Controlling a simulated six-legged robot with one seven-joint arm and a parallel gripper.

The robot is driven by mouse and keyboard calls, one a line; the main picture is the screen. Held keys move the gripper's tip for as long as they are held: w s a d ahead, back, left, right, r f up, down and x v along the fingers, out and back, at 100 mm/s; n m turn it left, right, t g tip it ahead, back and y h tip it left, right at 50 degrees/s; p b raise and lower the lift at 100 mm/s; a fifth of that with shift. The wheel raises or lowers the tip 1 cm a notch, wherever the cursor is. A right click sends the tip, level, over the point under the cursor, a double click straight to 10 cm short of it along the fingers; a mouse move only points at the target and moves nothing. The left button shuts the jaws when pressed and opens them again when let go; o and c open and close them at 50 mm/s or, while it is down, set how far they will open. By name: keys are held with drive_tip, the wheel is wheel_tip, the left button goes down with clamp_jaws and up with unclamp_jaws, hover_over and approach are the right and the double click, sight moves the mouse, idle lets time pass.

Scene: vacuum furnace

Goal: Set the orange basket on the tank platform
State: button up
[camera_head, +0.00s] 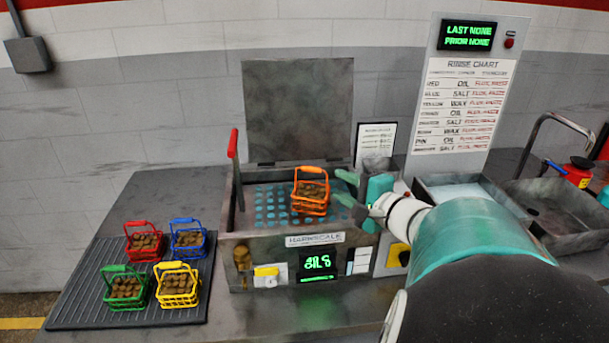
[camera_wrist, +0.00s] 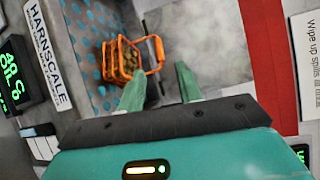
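The orange basket (camera_head: 310,205), filled with brown lumps, sits upright on the perforated tank platform (camera_head: 270,205), inside the open tank. In the wrist view the orange basket (camera_wrist: 121,60) also rests on the dotted platform (camera_wrist: 85,22), its handle towards my fingers. My gripper (camera_head: 344,188) is just right of the basket in the head view, its green fingers spread with nothing between them. In the wrist view my gripper (camera_wrist: 160,90) shows a clear gap between the fingertips, and the basket lies beyond them, apparently apart from them.
Red (camera_head: 144,246), blue (camera_head: 187,242), green (camera_head: 124,290) and yellow (camera_head: 178,287) baskets stand on a ribbed mat (camera_head: 80,312) at left. A red-handled lever (camera_head: 233,145) rises at the tank's left. The tank lid (camera_head: 298,110) stands open behind. A sink (camera_head: 555,215) is at right.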

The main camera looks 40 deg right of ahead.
drive_tip(key=w+a+n+y, duration=0.1)
drive_tip(key=a, duration=0.2)
drive_tip(key=a+n+g+y, duration=0.1)
drive_tip(key=a+y, duration=0.1)
drive_tip(key=a, duration=0.1)
drive_tip(key=w+a+n+g+y, duration=0.1)
drive_tip(key=a+n, duration=0.1)
drive_tip(key=a, duration=0.1)
drive_tip(key=shift+w+a+f, duration=0.1)
drive_tip(key=shift+w+f, duration=0.2)
drive_tip(key=shift+f, duration=0.1)
drive_tip(key=a+n+g+y, duration=0.1)
drive_tip(key=a, duration=0.2)
drive_tip(key=a+f+n+g+y, duration=0.1)
drive_tip(key=a+n, duration=0.1)
drive_tip(key=a, duration=0.2)
drive_tip(key=a+f+n+g+y, duration=0.1)
drive_tip(key=a+n+g, duration=0.1)
drive_tip(key=a, duration=0.2)
drive_tip(key=shift+s+f, duration=0.1)
drive_tip(key=s+a+f+n+g+h, duration=0.1)
drive_tip(key=s+a+n+g+h, duration=0.4)
drive_tip(key=a+n, duration=0.5)
drive_tip(key=shift+s+a+f+n+h, duration=0.25)
drive_tip(key=shift+s+f+n+h, duration=0.15)
drive_tip(key=shift+s+n, duration=0.55)
